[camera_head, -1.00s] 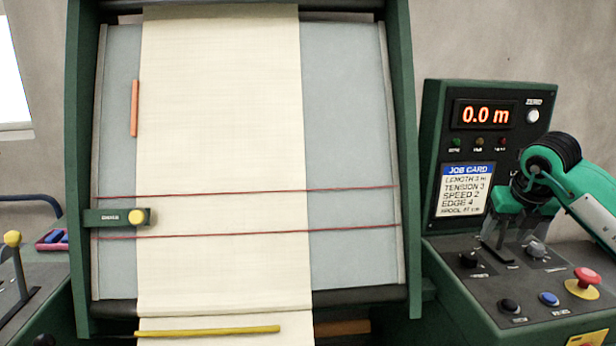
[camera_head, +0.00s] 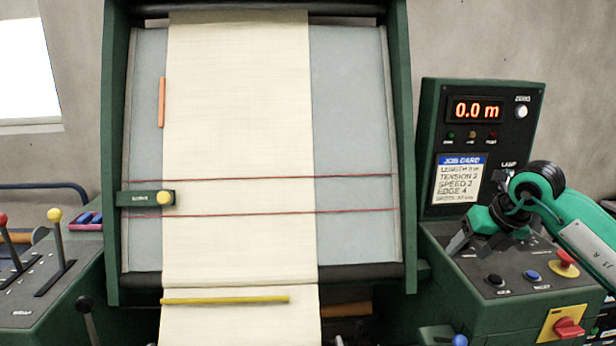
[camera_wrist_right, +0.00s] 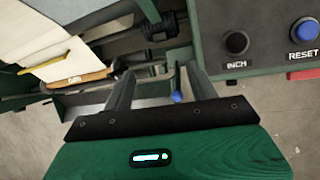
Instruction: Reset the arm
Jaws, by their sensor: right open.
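My right gripper (camera_head: 466,240) is green with dark fingers. In the head view it hangs over the left part of the right control console, below the job card (camera_head: 461,179). In the right wrist view my right gripper (camera_wrist_right: 160,76) is open with nothing between its fingers. A small blue-knobbed lever (camera_wrist_right: 178,97) shows beyond and between the fingers, apart from them. A black INCH button (camera_wrist_right: 236,42) and a blue RESET button (camera_wrist_right: 304,30) lie to the right of the fingers. My left gripper is in neither view.
A green-framed machine holds a cream cloth (camera_head: 240,120) hanging down a grey board (camera_head: 350,120), with a yellow strip (camera_head: 225,299) across its lower part. The console carries a red mushroom button (camera_head: 566,258) and a red rotary switch (camera_head: 568,329). Levers (camera_head: 57,228) stand at the left.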

